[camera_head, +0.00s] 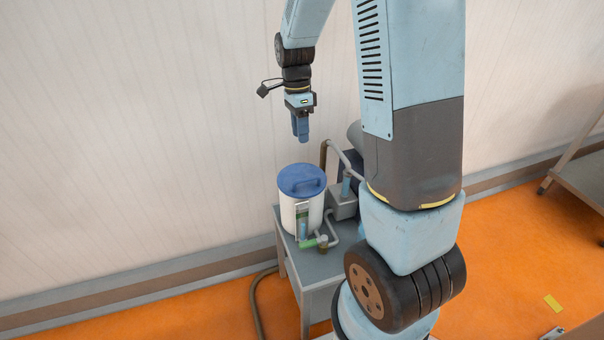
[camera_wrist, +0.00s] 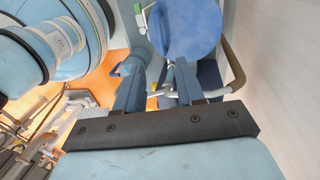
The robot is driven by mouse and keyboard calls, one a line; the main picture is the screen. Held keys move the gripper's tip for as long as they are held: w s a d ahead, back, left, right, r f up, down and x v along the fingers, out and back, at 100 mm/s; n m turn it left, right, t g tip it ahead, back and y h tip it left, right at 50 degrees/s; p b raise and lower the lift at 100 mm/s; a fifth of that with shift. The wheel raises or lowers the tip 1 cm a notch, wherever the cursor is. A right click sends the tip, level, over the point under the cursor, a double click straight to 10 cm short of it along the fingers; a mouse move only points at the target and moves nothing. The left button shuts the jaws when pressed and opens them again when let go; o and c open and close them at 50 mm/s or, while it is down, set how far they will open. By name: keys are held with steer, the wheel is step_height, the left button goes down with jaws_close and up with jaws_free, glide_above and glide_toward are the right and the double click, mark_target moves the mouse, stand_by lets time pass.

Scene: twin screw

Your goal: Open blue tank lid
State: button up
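The blue tank lid (camera_head: 298,176) sits on top of a white cylindrical tank (camera_head: 289,214) in the head view. A raised blue handle (camera_head: 309,184) crosses the lid, which looks level and seated. My gripper (camera_head: 301,137) points down above the lid, with clear space between its fingertips and the handle. In the wrist view, the two blue fingers (camera_wrist: 160,68) stand apart with nothing between them. The lid also shows at the top of the wrist view (camera_wrist: 190,28), beyond the right fingertip and partly cut off by the picture edge.
The tank stands on a grey table (camera_head: 316,265) close to the pale wall (camera_head: 140,120). Grey pipes (camera_head: 345,158) and a pump-like unit (camera_head: 342,203) stand right of it. A green valve (camera_head: 308,243) is at the tank's foot. A grey bench (camera_head: 585,178) is far right.

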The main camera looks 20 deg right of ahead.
glide_above(303, 187)
step_height(303, 187, down, 14)
steer(key=shift+r, duration=0.25)
steer(key=shift+c, duration=0.4)
jaws_close()
stand_by(1.2)
